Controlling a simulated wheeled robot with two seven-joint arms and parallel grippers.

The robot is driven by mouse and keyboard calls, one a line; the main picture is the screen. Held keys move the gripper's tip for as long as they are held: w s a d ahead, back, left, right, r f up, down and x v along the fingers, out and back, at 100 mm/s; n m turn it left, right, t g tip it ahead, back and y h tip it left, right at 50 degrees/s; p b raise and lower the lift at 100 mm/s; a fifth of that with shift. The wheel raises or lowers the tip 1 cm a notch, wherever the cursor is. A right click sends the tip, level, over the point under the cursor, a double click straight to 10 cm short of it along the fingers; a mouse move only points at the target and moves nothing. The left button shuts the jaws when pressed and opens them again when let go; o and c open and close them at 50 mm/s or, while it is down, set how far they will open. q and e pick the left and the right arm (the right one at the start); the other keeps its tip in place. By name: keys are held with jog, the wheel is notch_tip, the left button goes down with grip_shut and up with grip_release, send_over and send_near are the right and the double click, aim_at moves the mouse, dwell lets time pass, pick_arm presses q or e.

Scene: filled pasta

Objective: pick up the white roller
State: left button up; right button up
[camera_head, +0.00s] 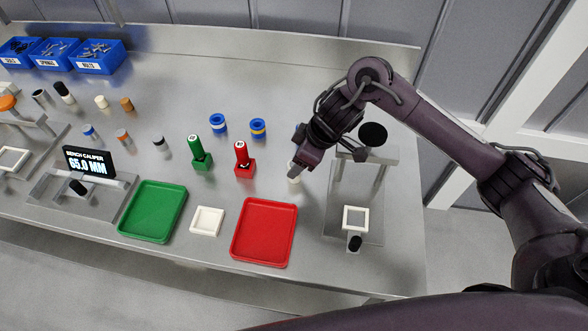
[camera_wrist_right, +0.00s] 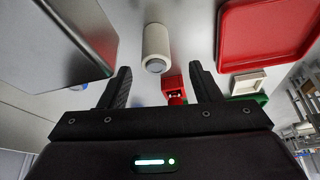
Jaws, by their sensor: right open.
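A white roller (camera_head: 293,176) stands on the metal bench between the red stamp and the right-hand stand, partly hidden by my right gripper (camera_head: 301,168). In the right wrist view the white roller (camera_wrist_right: 156,42) shows as an off-white cylinder with a grey end, just beyond the fingertips and between their lines. My right gripper (camera_wrist_right: 160,72) is open there, with nothing between its fingers. My left gripper is not in view.
The red tray (camera_head: 264,232) lies in front of the gripper, and the stand with a white square frame (camera_head: 355,218) is to the right. A red stamp (camera_head: 243,163) and green stamp (camera_head: 200,156) stand left. Blue bins (camera_head: 96,57) are far left.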

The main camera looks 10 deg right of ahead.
jog(key=shift+w+a+f, duration=0.1)
jog(key=shift+a+f, duration=0.05)
jog(key=shift+f, duration=0.25)
jog(key=shift+w+f, duration=0.1)
jog(key=shift+f, duration=0.15)
jog(key=p+x, duration=0.1)
jog(key=x, duration=0.3)
jog(key=shift+w+f, duration=0.1)
jog(key=shift+f, duration=0.1)
jog(key=shift+w+a+f, duration=0.1)
jog(key=shift+f, duration=0.35)
jog(key=c, duration=1.1)
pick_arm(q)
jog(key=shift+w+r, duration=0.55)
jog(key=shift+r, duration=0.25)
